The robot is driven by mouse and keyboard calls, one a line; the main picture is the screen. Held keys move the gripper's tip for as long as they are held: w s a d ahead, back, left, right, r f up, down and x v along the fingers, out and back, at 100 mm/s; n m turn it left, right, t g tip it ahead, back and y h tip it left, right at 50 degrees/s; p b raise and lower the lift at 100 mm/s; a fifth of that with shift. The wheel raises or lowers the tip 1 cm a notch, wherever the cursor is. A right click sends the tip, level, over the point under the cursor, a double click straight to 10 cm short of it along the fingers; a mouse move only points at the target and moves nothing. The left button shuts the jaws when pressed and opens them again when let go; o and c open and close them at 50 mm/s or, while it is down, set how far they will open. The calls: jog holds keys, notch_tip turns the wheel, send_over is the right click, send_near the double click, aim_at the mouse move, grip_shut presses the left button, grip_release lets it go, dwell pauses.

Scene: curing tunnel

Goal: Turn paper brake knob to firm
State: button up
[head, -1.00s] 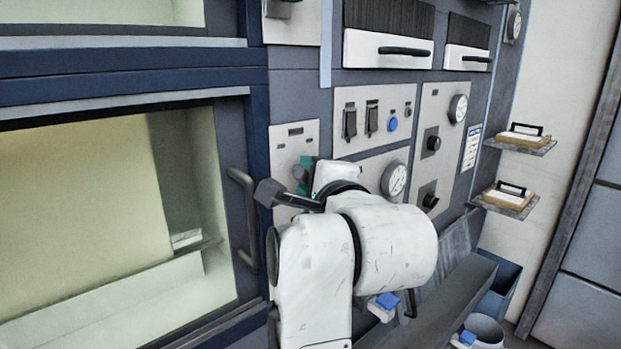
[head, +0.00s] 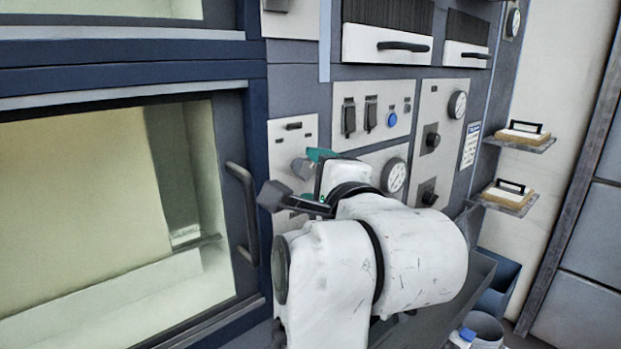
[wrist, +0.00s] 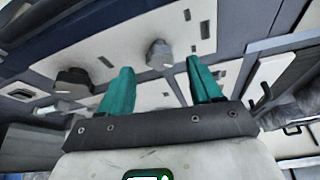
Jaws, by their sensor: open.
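A grey knob (head: 301,168) sits on a light panel (head: 285,140) right of the oven door. It also shows in the wrist view (wrist: 159,53), with a second, darker knob (wrist: 75,82) to its left. I cannot read which one is the paper brake knob or its setting. My gripper (wrist: 163,80) has two teal fingers, open and empty, pointing at the panel, with the grey knob apart from and beyond the gap between them. In the head view, my gripper (head: 320,156) is just right of the grey knob, and my arm covers the lower panel.
A door handle (head: 243,215) juts out left of my arm. To the right are panels with switches (head: 360,115), a blue button (head: 392,119), dials (head: 394,175) and black knobs (head: 432,139). Two small shelves (head: 520,143) stick out at the far right.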

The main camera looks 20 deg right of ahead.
jog(key=s+b, duration=0.1)
jog(key=s, duration=0.6)
jog(key=shift+s+a+r, duration=0.25)
jog(key=shift+s, duration=0.1)
